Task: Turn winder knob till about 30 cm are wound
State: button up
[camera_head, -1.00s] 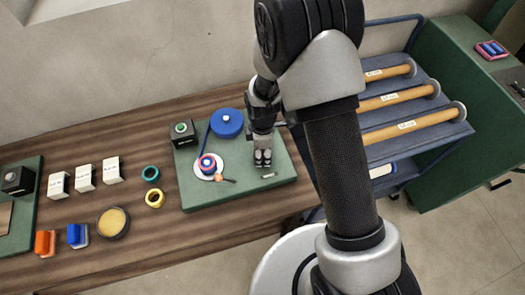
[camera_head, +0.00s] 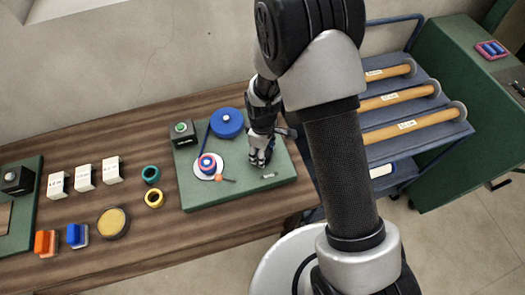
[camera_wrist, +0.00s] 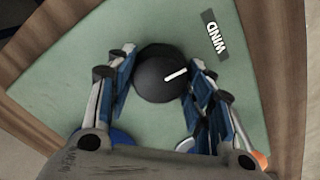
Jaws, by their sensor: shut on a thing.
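In the head view my gripper (camera_head: 262,155) is low over the right part of the green board (camera_head: 228,190) and hides the knob. A blue spool (camera_head: 226,122) stands at the back of the board. A blue band runs from it to a small blue-and-red roll (camera_head: 207,163) on a white disc.
A black box with a green button (camera_head: 182,130) stands at the board's back left corner. Left on the table are teal (camera_head: 150,174) and yellow (camera_head: 154,197) rings, white blocks (camera_head: 84,177) and a round dish (camera_head: 113,223). A shelf cart (camera_head: 415,140) stands at the right.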

jog(key=m, duration=0.5)
dwell(0.5)
jog(key=o, duration=1.1)
jog(key=shift+c, duration=0.2)
notch_tip(320, 180, up, 12)
dwell(0.4)
